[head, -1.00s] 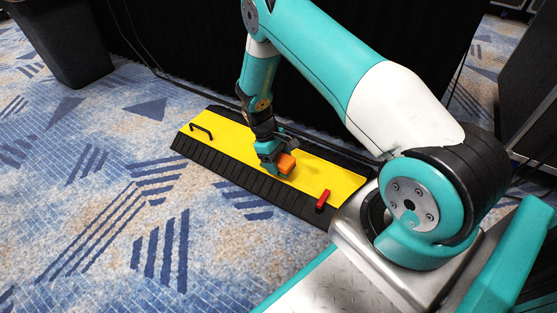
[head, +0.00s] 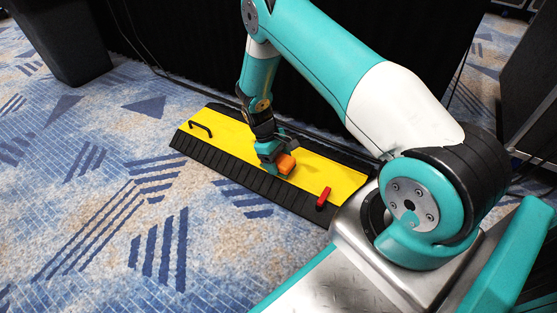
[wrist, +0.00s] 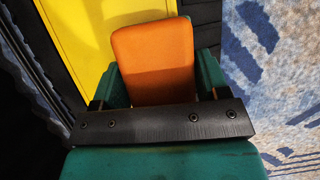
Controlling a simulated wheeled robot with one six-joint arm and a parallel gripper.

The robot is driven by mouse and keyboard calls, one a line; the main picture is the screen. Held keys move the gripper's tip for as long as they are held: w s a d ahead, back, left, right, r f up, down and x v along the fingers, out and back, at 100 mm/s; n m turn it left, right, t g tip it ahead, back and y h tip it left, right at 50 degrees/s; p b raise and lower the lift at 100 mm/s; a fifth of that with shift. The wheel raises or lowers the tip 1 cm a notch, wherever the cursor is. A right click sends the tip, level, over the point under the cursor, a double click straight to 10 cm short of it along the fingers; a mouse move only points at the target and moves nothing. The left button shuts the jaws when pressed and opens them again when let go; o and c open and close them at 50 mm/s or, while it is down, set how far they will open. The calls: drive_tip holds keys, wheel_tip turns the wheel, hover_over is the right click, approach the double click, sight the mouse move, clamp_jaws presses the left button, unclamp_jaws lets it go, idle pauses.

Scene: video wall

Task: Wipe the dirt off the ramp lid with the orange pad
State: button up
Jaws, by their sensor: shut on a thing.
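The ramp lid (head: 325,176) is a long yellow panel between black ribbed ramp edges on the carpet. It also shows in the wrist view (wrist: 80,35), at upper left. My gripper (head: 275,160) is over the middle of the lid, shut on the orange pad (head: 286,164). In the wrist view the pad (wrist: 153,60) sits between the two teal fingers. I cannot tell whether the pad touches the lid. No dirt is clear on the visible yellow surface; the part under the gripper is hidden.
A black curtain (head: 190,50) hangs close behind the ramp. A dark bin (head: 62,40) stands at upper left. Open carpet (head: 90,220) lies in front.

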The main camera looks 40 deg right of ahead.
drive_tip(key=shift+f+b, duration=0.35)
drive_tip(key=shift+f, duration=0.45)
